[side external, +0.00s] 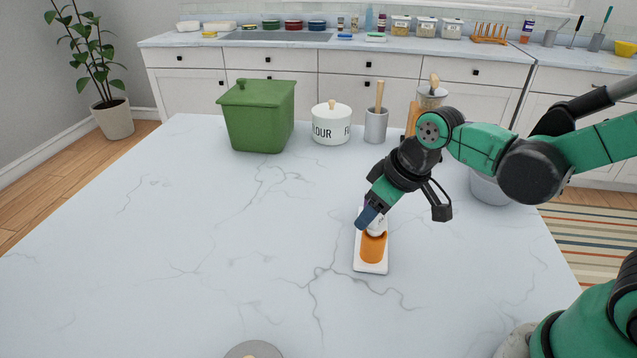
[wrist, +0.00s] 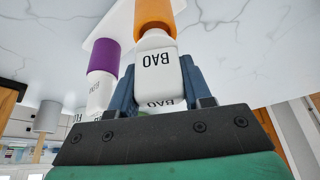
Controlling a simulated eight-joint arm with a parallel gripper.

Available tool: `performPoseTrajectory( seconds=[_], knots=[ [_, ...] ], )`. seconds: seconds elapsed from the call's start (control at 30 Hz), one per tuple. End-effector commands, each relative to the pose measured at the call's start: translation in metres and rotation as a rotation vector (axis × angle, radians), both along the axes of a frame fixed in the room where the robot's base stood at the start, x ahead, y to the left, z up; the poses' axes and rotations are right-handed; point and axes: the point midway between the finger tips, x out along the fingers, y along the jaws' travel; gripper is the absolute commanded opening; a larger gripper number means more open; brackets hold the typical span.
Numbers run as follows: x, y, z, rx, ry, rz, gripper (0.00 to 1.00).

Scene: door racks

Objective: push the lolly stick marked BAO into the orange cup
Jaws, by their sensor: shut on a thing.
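The white lolly stick marked BAO (wrist: 158,72) is between the blue fingers of my gripper (wrist: 160,95), which is shut on it. In the wrist view its far end meets the orange cup (wrist: 155,14); I cannot tell how deep it sits. In the side view the orange cup (side external: 373,247) stands on a white tray (side external: 370,268), with my gripper (side external: 369,216) just above it. The white stick shows only in part there. A purple cup (wrist: 103,55) with another white lettered stick (wrist: 98,90) is beside it in the wrist view.
A green bin (side external: 258,118), a flour jar (side external: 331,125), a grey utensil pot (side external: 376,125) and a wooden block (side external: 412,118) stand at the back of the marble table (side external: 200,220). A round grey thing (side external: 254,350) is at the front edge. The table's left and middle are clear.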

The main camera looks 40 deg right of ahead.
Motion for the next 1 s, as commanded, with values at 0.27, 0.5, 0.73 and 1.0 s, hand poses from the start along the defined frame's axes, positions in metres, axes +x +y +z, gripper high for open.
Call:
performPoseTrajectory(
  seconds=[0.27, 0.5, 0.73, 1.0],
  knots=[
    [0.000, 0.000, -0.007, 0.000, 0.000, 0.000, 0.00],
    [-0.001, 0.000, -0.013, 0.000, 0.000, 0.000, 0.00],
    [0.000, 0.000, -0.013, 0.000, 0.000, 0.000, 0.80],
    [-0.001, 0.000, -0.012, 0.000, 0.000, 0.000, 0.80]
  ],
)
